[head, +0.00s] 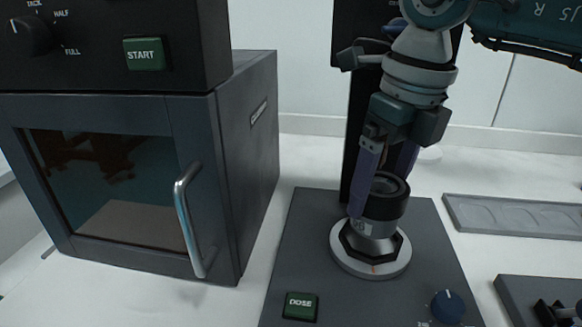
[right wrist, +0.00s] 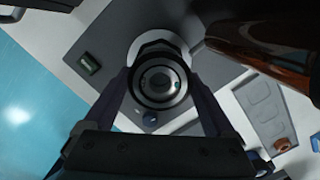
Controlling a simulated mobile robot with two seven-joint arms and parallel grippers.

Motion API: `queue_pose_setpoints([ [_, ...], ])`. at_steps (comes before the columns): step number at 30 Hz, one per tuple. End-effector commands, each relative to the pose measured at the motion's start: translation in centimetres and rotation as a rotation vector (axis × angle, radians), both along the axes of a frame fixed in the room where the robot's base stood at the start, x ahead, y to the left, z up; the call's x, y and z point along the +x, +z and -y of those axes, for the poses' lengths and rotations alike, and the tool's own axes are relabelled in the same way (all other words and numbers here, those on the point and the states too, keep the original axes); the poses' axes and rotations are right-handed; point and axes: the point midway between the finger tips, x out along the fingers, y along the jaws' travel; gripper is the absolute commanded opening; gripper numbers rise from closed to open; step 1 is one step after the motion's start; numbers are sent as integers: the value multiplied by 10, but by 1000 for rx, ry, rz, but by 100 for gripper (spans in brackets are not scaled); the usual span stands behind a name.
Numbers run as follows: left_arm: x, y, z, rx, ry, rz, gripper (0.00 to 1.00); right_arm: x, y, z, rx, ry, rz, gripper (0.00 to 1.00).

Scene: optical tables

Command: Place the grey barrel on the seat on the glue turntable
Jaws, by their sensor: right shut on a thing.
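The grey barrel (head: 377,228) has a black upper ring and stands upright at the seat on the glue turntable (head: 342,262), a light disc with a dark hexagonal seat. My right gripper (head: 378,195) is shut on the barrel, with purple fingers on either side of it. In the right wrist view the barrel (right wrist: 160,82) shows end-on between the fingers, over the turntable (right wrist: 141,45). Whether the barrel's base touches the bottom of the seat is hidden. My left gripper is not in view.
The turntable is on a dark base plate (head: 300,240) with a green DOSE button (head: 300,306) and a blue knob (head: 448,306). A dark oven (head: 250,180) with a metal handle (head: 190,220) stands at left. A grey tray (head: 515,214) lies at right.

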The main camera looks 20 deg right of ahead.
Motion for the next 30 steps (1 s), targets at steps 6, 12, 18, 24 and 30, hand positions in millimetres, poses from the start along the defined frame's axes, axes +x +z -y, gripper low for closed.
queue_pose_setpoints([
  [6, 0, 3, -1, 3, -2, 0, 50, -1, -28, 0, 0, 0, -2, 25],
  [12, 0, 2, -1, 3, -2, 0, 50, -1, -28, 0, 1, 0, 0, 25],
  [18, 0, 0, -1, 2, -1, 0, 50, -1, -32, 0, 0, 0, -2, 94],
  [24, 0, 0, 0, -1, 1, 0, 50, -1, -31, 0, 0, -1, -2, 100],
  [30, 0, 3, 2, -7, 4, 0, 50, -1, -23, 1, 0, -1, 1, 100],
])
